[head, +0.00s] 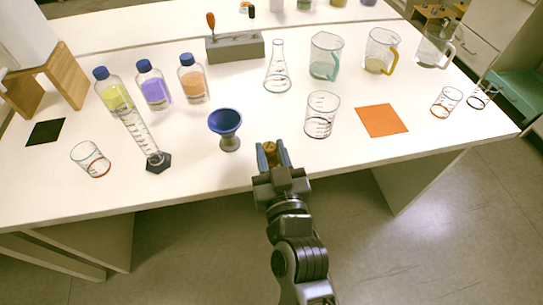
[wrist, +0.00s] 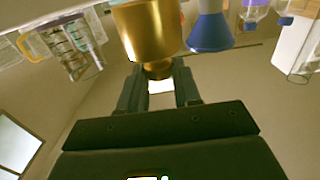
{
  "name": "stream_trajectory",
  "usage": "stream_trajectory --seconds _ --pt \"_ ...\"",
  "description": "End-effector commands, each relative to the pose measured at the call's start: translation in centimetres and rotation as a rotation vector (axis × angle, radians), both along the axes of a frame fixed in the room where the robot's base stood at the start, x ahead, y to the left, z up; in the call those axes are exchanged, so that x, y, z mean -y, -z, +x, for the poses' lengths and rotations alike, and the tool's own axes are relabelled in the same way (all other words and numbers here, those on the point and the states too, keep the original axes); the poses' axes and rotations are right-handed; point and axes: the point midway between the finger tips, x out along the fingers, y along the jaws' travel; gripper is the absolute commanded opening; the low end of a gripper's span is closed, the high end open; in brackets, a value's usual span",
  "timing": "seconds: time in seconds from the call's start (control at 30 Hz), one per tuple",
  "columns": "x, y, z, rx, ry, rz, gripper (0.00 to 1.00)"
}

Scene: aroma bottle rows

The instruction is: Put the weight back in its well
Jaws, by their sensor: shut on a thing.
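My gripper (head: 271,156) is shut on a small brass weight (head: 270,147), held at the front edge of the white table. In the wrist view the gold weight (wrist: 150,30) fills the top middle, its narrow knob between my two fingers (wrist: 160,88). A long grey block (head: 235,48) stands at the back of the table, far from the weight. An orange-handled tool (head: 211,22) rises from its left end. I cannot make out any open well in its top from here.
Between my gripper and the block stand a blue funnel (head: 226,125), a conical flask (head: 277,68) and a beaker (head: 321,115). Capped bottles (head: 153,88) and a graduated cylinder (head: 143,137) are left. An orange mat (head: 382,120) and jugs (head: 380,50) are right.

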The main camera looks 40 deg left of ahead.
Motion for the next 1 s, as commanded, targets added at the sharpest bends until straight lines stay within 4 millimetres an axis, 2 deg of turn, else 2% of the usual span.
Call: stream_trajectory --seconds 0.47,0.5,0.73,1.0 --pt "-0.03 0.27 0.1 0.005 0.002 0.006 0.0" --pt "0.01 0.5 0.03 0.001 0.0 0.001 0.35" --pt "0.01 0.49 0.03 0.0 0.0 0.0 0.57" --pt "0.01 0.37 0.02 0.0 0.0 0.0 0.58"
